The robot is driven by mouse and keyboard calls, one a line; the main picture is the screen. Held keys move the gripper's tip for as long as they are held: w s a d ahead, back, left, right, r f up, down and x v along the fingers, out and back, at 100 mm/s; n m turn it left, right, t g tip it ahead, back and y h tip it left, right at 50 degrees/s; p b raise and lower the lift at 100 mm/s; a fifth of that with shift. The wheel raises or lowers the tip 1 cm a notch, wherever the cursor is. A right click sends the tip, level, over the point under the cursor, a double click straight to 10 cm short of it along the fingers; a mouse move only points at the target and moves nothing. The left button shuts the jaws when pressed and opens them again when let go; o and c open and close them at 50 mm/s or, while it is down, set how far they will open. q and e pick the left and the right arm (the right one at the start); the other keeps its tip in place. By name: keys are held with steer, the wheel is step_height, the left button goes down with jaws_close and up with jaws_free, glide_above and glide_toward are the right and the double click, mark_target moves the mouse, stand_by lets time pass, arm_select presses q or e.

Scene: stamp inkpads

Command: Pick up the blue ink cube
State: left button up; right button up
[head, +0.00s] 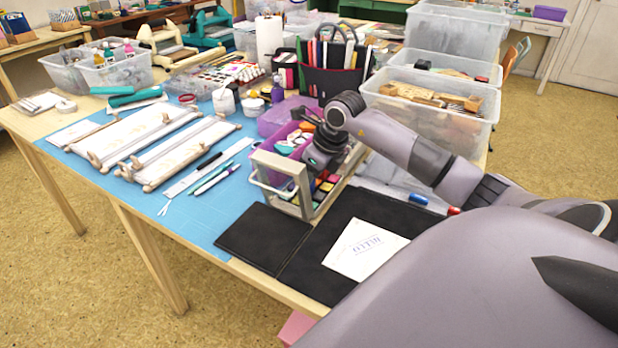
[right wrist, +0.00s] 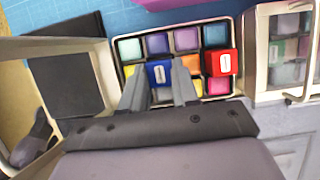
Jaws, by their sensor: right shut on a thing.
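The blue ink cube (right wrist: 159,73) has a white label on top and sits among the coloured ink cubes of a tray in the right wrist view. My right gripper (right wrist: 160,88) is shut on it, one finger on each side. The cube appears to be still at its place in the tray; any lift is too small to tell. In the head view my right gripper (head: 318,162) is over the wooden-framed holder (head: 303,188), and it hides the blue cube there. My left gripper is not in view.
A red labelled cube (right wrist: 221,63) stands right of the blue one. Purple, teal, orange and yellow cubes surround them. A purple bin (head: 287,140) is behind the holder. Black mats (head: 262,238) and a white stamped card (head: 365,250) lie in front. Clear bins (head: 428,108) stand right.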

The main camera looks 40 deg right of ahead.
step_height(320, 180, up, 19)
steer(key=p, duration=0.1)
steer(key=shift+p, duration=0.35)
steer(key=shift+o, duration=1.4)
steer(key=shift+c, duration=0.7)
